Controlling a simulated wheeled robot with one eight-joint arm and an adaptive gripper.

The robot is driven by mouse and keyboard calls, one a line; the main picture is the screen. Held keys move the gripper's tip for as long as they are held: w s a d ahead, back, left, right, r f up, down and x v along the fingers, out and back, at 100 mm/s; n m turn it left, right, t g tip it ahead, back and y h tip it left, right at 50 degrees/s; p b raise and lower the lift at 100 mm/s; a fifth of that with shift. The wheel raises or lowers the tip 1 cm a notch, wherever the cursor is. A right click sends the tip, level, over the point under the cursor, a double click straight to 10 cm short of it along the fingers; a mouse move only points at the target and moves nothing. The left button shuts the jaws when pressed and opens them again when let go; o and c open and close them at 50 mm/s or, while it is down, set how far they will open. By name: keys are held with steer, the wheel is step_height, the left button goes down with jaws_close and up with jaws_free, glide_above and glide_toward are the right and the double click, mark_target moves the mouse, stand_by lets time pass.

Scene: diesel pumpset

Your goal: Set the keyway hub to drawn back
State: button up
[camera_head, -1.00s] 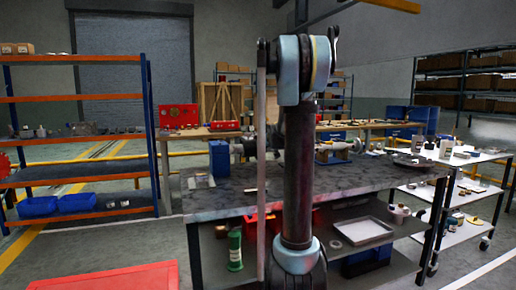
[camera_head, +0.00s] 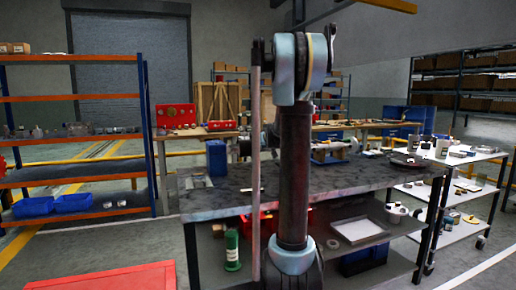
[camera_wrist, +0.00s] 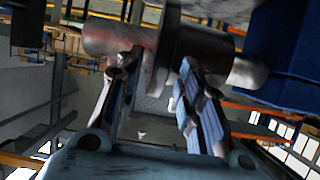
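In the wrist view, a rounded brownish-grey cylinder (camera_wrist: 112,36) with a dark collar (camera_wrist: 178,42) and a paler end (camera_wrist: 247,73) crosses the top. I cannot tell for sure which part is the keyway hub, or whether it is drawn back. My gripper (camera_wrist: 157,76) is open, its two fingers apart, with the tips close to the cylinder and collar. Contact cannot be made out. The gripper is hidden in the head view.
A blue block stands at the left end of the shaft in the head view (camera_head: 216,157); a large blue body sits close right of my gripper in the wrist view (camera_wrist: 285,50). A white tray (camera_head: 359,230) is on the lower shelf. A loaded white cart (camera_head: 455,160) stands right.

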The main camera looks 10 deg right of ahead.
steer(key=v, duration=1)
steer(key=shift+s, duration=0.3)
steer(key=s+a+f+g, duration=0.2)
steer(key=s+a+f, duration=0.2)
steer(key=s, duration=0.4)
steer(key=s+a+f+g, duration=0.2)
steer(key=s+a+f, duration=0.25)
steer(key=s, duration=0.35)
steer(key=s+f+g+h, duration=0.1)
steer(key=s+f+g, duration=0.2)
steer(key=s+f, duration=0.6)
steer(key=s+f+m+g+h, duration=0.1)
steer(key=s+f+g, duration=0.3)
steer(key=s+f, duration=0.6)
steer(key=s, duration=0.9)
steer(key=shift+d+f+m, duration=0.2)
steer(key=shift+d+m, duration=0.1)
steer(key=shift+d, duration=0.05)
steer(key=shift+w, duration=0.1)
steer(key=shift+w+f, duration=0.2)
steer(key=shift+w, duration=0.15)
